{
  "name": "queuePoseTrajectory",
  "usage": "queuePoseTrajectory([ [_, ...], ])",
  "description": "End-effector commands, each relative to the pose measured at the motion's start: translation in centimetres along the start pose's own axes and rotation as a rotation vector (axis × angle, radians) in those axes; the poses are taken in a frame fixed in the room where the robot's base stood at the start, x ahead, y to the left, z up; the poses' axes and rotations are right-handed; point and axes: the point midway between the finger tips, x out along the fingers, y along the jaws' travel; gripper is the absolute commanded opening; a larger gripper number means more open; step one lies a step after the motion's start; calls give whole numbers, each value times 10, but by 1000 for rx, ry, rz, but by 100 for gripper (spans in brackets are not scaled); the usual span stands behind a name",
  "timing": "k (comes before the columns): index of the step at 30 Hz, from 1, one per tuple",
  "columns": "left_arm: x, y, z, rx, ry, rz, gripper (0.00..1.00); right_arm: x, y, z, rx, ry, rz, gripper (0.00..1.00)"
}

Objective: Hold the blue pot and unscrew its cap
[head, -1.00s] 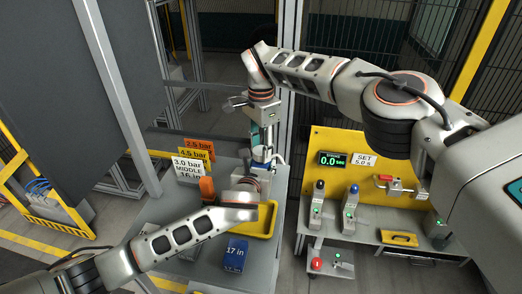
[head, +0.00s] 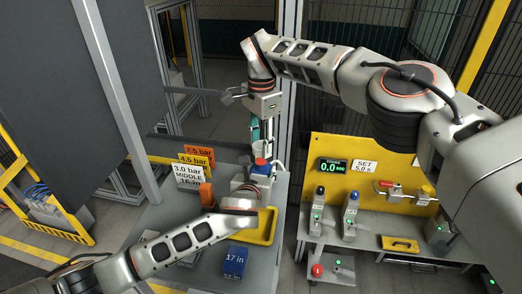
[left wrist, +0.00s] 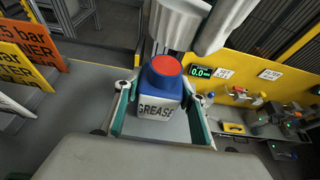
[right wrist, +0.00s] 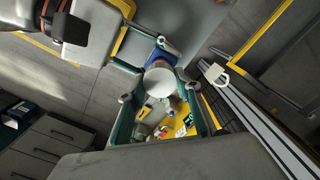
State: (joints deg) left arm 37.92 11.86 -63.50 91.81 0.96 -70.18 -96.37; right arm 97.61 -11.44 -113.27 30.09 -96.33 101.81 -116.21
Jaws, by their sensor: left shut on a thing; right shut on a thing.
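The blue pot (head: 260,170) has a white GREASE label and a red round top in the left wrist view (left wrist: 160,92). My left gripper (head: 248,190) is shut around its body, with one finger on each side. A white cap (right wrist: 160,83) sits between the fingers of my right gripper (right wrist: 160,92), which is shut on it. My right gripper (head: 259,135) is above the pot in the head view. The ribbed white cap (left wrist: 178,22) shows above and apart from the red top in the left wrist view.
A yellow tray (head: 267,226) and a blue 17 in box (head: 235,262) are on the grey table. Pressure signs (head: 190,172) and an orange object (head: 206,195) stand left of the pot. A yellow-backed station (head: 350,155) is at right.

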Motion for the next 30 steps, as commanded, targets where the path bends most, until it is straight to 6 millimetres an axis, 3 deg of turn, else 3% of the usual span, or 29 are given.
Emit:
queuePoseTrajectory([
  [8,0,1,-1,1,1,1,0,-8,0,0,0,0,1,8],
  [9,0,1,-1,1,1,1,42,-8,0,0,0,0,0,8],
  [11,0,1,-1,1,1,1,58,-8,0,0,0,0,0,8],
  [23,-2,0,0,0,1,0,59,-8,0,0,0,0,0,8],
  [30,-29,0,-1,-1,0,-1,59,-8,0,0,0,0,0,8],
])
